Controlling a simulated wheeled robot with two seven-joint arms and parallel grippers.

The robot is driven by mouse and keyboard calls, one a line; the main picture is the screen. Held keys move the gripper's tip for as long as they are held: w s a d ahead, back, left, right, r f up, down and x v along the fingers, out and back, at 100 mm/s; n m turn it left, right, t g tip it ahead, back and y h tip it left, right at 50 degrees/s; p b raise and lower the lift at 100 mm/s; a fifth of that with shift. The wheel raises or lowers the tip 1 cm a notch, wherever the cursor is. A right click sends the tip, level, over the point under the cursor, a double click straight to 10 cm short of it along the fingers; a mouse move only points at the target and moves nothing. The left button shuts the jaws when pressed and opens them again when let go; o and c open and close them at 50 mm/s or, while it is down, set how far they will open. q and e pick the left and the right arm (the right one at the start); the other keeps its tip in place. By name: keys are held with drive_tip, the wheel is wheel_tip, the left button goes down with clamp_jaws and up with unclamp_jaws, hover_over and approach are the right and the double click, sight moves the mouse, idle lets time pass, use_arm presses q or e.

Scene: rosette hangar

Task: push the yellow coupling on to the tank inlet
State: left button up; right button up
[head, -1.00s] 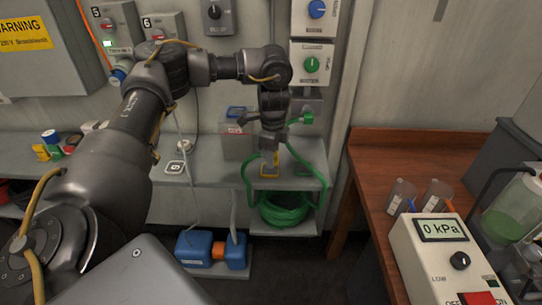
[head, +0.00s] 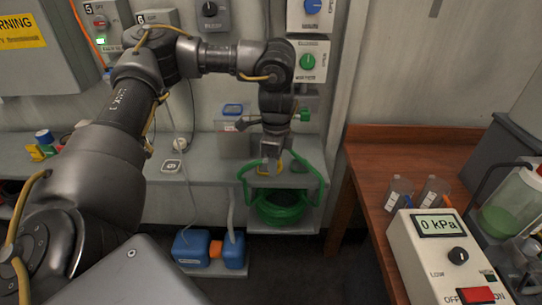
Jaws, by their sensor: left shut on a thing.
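My left gripper (head: 270,155) is over the back shelf and points down. It is shut on the yellow coupling (head: 268,170), of which a small part shows below the fingers. The green hose (head: 280,208) hangs in coils below the shelf front, and its upper loops rise on both sides of the coupling. I cannot make out the tank inlet for certain. A small green fitting (head: 304,115) shows just right of my left wrist, partly hidden by it. My right gripper does not show.
A clear box with a blue lid (head: 233,110) stands left of the gripper. A white socket (head: 172,166) lies on the shelf (head: 200,160). Blue containers (head: 191,247) stand lower down. At right, a wooden bench (head: 400,150) holds a pressure box reading 0 kPa (head: 438,250).

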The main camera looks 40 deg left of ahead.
use_arm(q)
drive_tip(key=s+d+f+n, duration=0.2)
drive_tip(key=s+d, duration=0.3)
drive_tip(key=d, duration=0.7)
drive_tip(key=shift+d+f, duration=0.15)
drive_tip(key=shift+f, duration=0.5)
drive_tip(key=shift+d, duration=0.15)
